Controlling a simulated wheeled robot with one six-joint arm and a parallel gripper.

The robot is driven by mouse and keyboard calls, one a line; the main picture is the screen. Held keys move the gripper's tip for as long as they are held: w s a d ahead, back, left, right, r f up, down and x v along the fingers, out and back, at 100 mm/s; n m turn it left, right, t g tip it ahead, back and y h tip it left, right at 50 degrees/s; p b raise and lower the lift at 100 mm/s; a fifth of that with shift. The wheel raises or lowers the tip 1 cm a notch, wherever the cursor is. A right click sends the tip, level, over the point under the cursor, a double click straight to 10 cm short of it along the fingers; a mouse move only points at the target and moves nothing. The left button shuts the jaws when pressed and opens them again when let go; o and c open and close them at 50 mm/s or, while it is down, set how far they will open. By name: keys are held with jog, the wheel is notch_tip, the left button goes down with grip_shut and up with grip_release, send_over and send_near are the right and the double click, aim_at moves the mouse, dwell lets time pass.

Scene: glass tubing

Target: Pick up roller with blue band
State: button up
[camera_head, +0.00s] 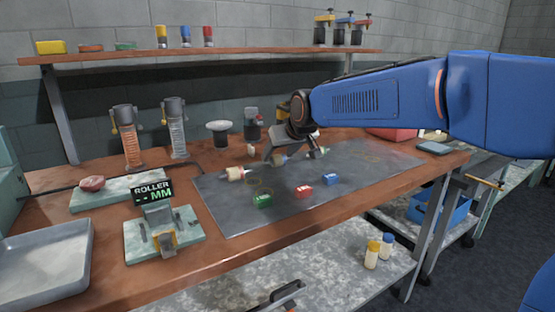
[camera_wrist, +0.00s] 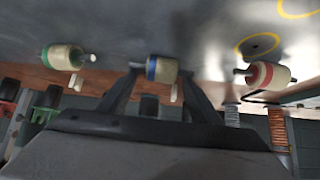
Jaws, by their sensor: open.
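The roller with blue band (camera_wrist: 161,70) is pale with a blue stripe. In the wrist view it appears between the two fingertips of my gripper (camera_wrist: 160,76), which is open. Whether the fingers touch it cannot be told. A red-banded roller (camera_wrist: 266,75) lies to the right in the wrist view, and a green-banded roller (camera_wrist: 63,57) to the left.
A roller gauge (camera_head: 160,225) and a grey tray (camera_head: 40,262) stand at left.

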jog(key=shift+x, duration=1)
jog(key=shift+s+d, duration=0.1)
jog(key=shift+s, duration=0.05)
jog(key=c, duration=1.2)
